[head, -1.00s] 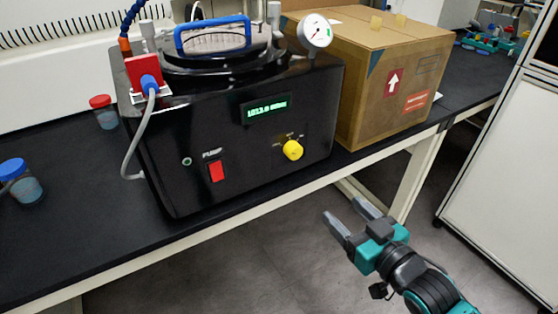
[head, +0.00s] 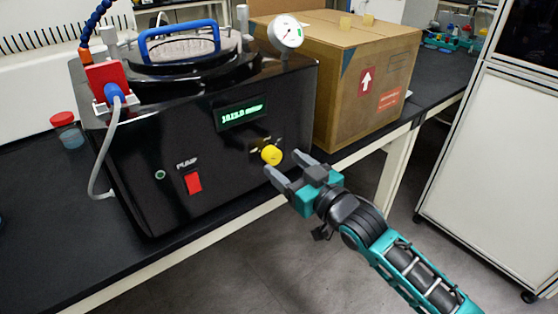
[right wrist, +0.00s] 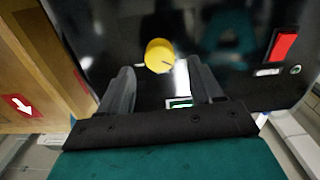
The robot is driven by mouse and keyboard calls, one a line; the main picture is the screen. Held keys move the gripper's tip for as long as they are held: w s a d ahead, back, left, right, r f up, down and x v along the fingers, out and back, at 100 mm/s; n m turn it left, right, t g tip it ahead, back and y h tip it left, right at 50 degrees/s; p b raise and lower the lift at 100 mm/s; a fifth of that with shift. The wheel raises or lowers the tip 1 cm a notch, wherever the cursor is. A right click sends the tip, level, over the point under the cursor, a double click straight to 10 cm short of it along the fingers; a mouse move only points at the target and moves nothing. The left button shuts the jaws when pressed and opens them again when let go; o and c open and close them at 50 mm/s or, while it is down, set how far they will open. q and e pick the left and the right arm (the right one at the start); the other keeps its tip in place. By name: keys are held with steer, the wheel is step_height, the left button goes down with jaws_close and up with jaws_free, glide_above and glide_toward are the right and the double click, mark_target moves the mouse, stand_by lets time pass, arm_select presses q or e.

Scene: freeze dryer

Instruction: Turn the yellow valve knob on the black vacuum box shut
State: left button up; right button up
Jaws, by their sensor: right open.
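The black vacuum box (head: 215,170) stands on the dark bench, its front panel facing me. The yellow valve knob (head: 271,154) sits on the right part of that panel, below the green display (head: 241,113). My right gripper (head: 284,165) is open and empty just in front of the knob, pointing at it. In the right wrist view the yellow knob (right wrist: 159,55) shows just past the fingertips, between the two open fingers (right wrist: 158,75). I see no contact with the knob. My left gripper is out of view.
A cardboard box (head: 365,85) stands close to the right of the vacuum box. A red pump switch (head: 193,183) is on the panel's left part. A grey hose (head: 103,160) and a red-capped jar (head: 68,131) are at the left. A white cabinet (head: 490,165) stands at the right.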

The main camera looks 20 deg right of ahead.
mark_target(276, 157)
steer(key=shift+x, duration=1.6)
steer(key=shift+c, duration=0.4)
steer(key=c, duration=1)
